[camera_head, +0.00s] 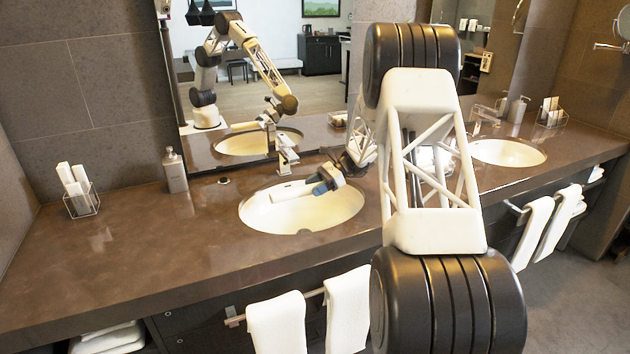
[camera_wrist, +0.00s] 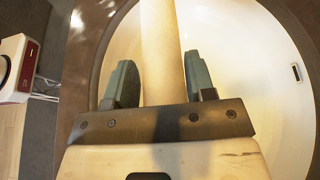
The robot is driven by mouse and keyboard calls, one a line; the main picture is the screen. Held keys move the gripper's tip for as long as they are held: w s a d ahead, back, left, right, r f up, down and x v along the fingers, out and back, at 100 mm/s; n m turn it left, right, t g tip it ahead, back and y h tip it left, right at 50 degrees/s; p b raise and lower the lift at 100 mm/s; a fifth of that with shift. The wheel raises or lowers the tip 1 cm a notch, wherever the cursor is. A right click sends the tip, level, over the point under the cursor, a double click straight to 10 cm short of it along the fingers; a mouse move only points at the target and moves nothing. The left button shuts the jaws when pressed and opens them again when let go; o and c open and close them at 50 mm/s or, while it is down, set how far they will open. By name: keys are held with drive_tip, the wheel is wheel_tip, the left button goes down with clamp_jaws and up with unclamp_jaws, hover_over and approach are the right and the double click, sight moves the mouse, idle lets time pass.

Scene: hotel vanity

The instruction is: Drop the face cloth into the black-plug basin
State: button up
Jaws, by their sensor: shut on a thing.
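My gripper (camera_head: 325,183) is over the left basin (camera_head: 335,211) in the head view, its blue-grey fingers pointing left. It is shut on a pale, rolled face cloth (camera_head: 291,191), which sticks out to the left above the bowl. In the wrist view the cloth (camera_wrist: 162,45) runs as a cream roll between the two fingers (camera_wrist: 160,80), with the white bowl (camera_wrist: 250,50) behind it. A small dark slot (camera_wrist: 296,73) shows in the bowl wall. The right basin (camera_head: 508,152) is farther off and looks empty. I cannot make out the plug colour in either basin.
A tap (camera_head: 286,157) stands behind the left basin. A soap bottle (camera_head: 175,171) and a wire holder with white items (camera_head: 80,200) stand to the left on the brown counter (camera_head: 130,250). White towels (camera_head: 277,322) hang on the front rail. A mirror backs the counter.

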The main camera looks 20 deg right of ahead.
wheel_tip(320, 180, down, 10)
drive_tip(key=shift+f, duration=0.15)
idle(0.7)
drive_tip(key=o, duration=1)
drive_tip(key=shift+o, duration=0.2)
drive_tip(key=v, duration=0.8)
drive_tip(key=shift+a, duration=0.15)
idle(1.1)
